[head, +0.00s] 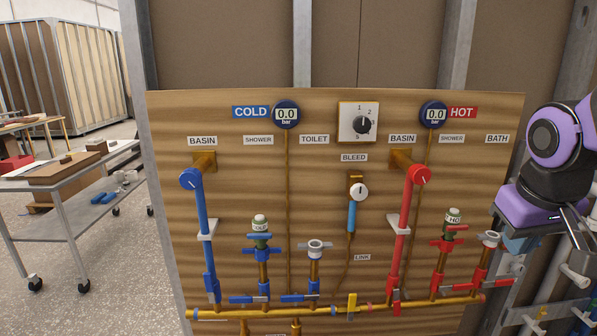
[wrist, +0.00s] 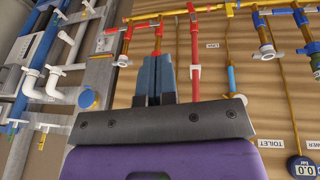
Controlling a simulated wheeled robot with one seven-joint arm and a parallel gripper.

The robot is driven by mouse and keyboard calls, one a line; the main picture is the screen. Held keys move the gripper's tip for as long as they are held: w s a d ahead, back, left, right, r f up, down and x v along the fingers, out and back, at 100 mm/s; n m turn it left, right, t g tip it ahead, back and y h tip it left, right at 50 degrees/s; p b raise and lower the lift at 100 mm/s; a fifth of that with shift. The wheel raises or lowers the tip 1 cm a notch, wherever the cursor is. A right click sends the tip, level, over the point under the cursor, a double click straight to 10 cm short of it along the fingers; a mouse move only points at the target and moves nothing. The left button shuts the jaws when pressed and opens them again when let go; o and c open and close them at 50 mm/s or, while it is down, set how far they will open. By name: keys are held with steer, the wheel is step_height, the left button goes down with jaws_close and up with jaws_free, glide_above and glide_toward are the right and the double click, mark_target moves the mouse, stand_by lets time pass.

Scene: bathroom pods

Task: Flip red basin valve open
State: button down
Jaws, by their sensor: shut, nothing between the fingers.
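The red basin line runs as a vertical red pipe (head: 401,230) below the right-hand BASIN label, from a round red knob (head: 420,175) down to the yellow manifold. At its lower end is the red basin valve (head: 394,284); its handle looks roughly in line with the pipe, but the exact angle is too small to tell. In the wrist view, tilted nearly upside down, the red basin pipe (wrist: 195,50) stands right of the fingers. My gripper (head: 521,244) is at the board's right edge, right of the bath line. Its blue fingers (wrist: 153,62) are together, empty, apart from the valve.
The red shower valve (head: 447,243) and red bath valve (head: 489,240) stand between my gripper and the basin line. The yellow manifold (head: 330,308) runs along the bottom. A metal post and white pipes (head: 575,275) are at the right. A trolley (head: 75,180) stands far left.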

steer(key=s+a+r+t+y, duration=0.1)
steer(key=s+a+r+t, duration=0.1)
steer(key=s+r, duration=0.3)
steer(key=s, duration=0.2)
steer(key=shift+s+a, duration=0.2)
steer(key=shift+s, duration=0.2)
